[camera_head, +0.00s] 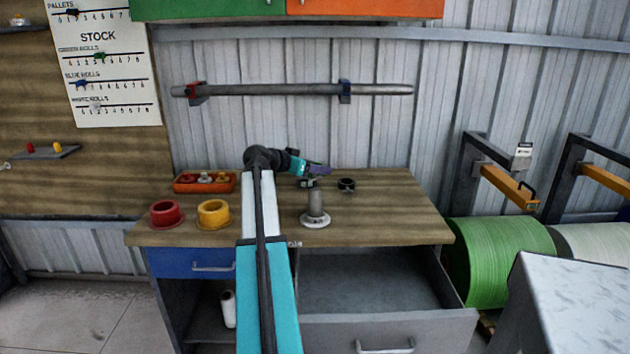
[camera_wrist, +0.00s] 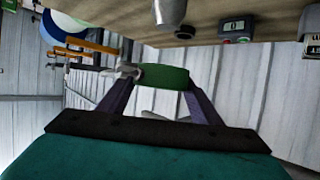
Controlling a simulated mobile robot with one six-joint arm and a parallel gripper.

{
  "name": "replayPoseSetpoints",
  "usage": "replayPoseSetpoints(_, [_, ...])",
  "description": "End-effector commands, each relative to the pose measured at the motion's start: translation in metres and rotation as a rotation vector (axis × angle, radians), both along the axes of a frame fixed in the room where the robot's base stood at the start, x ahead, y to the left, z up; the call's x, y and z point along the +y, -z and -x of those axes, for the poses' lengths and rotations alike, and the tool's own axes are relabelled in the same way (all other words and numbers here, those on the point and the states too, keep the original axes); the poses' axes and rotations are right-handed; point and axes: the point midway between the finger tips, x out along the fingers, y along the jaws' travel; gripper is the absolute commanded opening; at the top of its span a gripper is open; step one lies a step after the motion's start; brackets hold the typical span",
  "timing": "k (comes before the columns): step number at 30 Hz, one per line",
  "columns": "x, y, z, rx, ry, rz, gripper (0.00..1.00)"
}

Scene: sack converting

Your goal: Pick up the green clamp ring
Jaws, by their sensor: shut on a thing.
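The green clamp ring (camera_wrist: 165,76) is between the two purple fingers of my gripper (camera_wrist: 158,84) in the wrist view. A grey metal knob or bolt shows at its left end. The fingers touch it on both sides, and it is clear of the bench top. In the head view my gripper (camera_head: 320,170) is above the back of the workbench, behind the grey post. The ring cannot be made out clearly there.
The workbench (camera_head: 390,228) carries a grey post on a flange (camera_head: 315,212), a black ring (camera_head: 346,185), red (camera_head: 166,213) and yellow (camera_head: 213,214) rings and an orange tray (camera_head: 188,187). A grey drawer (camera_head: 388,333) stands open. A bar (camera_head: 270,90) hangs on the wall.

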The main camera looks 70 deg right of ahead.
Motion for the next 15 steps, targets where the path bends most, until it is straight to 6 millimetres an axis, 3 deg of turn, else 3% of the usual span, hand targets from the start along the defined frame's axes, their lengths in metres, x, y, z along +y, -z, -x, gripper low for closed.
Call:
replayPoseSetpoints(6, [-0.001, -0.022, 0.0, 0.0, -0.001, 0.003, 0.19])
replayPoseSetpoints(15, [0.0, -0.027, 0.0, 0.0, -0.001, 0.002, 0.19])
